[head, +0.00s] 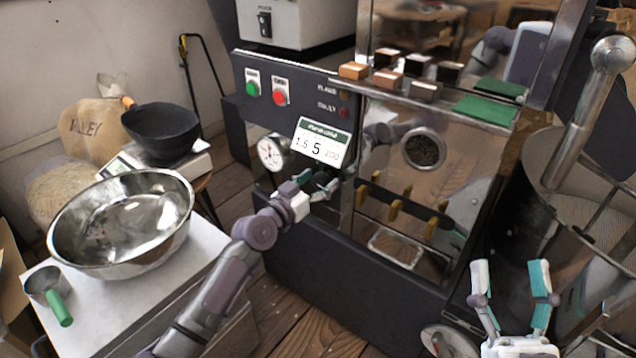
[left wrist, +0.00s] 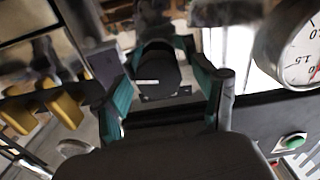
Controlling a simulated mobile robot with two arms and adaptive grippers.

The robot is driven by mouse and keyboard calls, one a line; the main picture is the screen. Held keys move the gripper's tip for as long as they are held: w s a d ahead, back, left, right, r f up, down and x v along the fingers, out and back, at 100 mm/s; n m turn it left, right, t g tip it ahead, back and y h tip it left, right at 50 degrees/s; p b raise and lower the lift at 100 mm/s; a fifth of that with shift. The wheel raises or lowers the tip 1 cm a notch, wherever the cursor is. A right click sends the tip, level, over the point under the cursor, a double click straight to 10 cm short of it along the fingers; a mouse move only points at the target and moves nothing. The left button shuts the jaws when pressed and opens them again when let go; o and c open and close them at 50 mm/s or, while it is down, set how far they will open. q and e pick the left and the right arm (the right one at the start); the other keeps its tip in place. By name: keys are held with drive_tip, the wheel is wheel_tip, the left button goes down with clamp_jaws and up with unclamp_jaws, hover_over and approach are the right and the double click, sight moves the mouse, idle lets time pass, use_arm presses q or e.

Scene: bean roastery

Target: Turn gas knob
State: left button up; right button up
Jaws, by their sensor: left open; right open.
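The gas knob (left wrist: 156,74) is a round black knob with a white line lying nearly level in the left wrist view. In that view the teal-padded fingers of my left gripper (left wrist: 160,54) stand open, one on each side of the knob; I cannot tell whether either touches it. In the head view my left gripper (head: 321,184) is at the roaster's front panel, below the number card (head: 320,142), and hides the knob. My right gripper (head: 513,284) is open and empty at the lower right, apart from the machine.
A pressure gauge (head: 272,153) sits close beside my left gripper. Yellow handles (head: 395,209) stick out to its right. Green and red buttons (head: 280,98) are above. A steel bowl (head: 70,243) and a green-handled scoop (head: 59,309) rest on the left table. A round bin (head: 560,205) stands right.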

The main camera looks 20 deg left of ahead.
use_arm(q)
drive_tip(key=c, duration=1.1)
drive_tip(key=shift+c, duration=0.2)
use_arm(e)
drive_tip(key=shift+w, duration=0.1)
use_arm(q)
drive_tip(key=shift+n, duration=0.8)
drive_tip(key=n+p, duration=0.1)
drive_tip(key=n, duration=0.2)
drive_tip(key=shift+a, duration=0.1)
drive_tip(key=shift+w+a+f+n+p, duration=0.1)
drive_tip(key=shift+n+p, duration=0.25)
drive_tip(key=shift+n, duration=2.25)
use_arm(e)
wheel_tip(320, 180, down, 6)
drive_tip(key=w+g+h, duration=0.1)
drive_tip(key=w+g, duration=0.1)
drive_tip(key=g, duration=0.2)
drive_tip(key=shift+d+h, duration=0.15)
drive_tip(key=shift+h, duration=0.15)
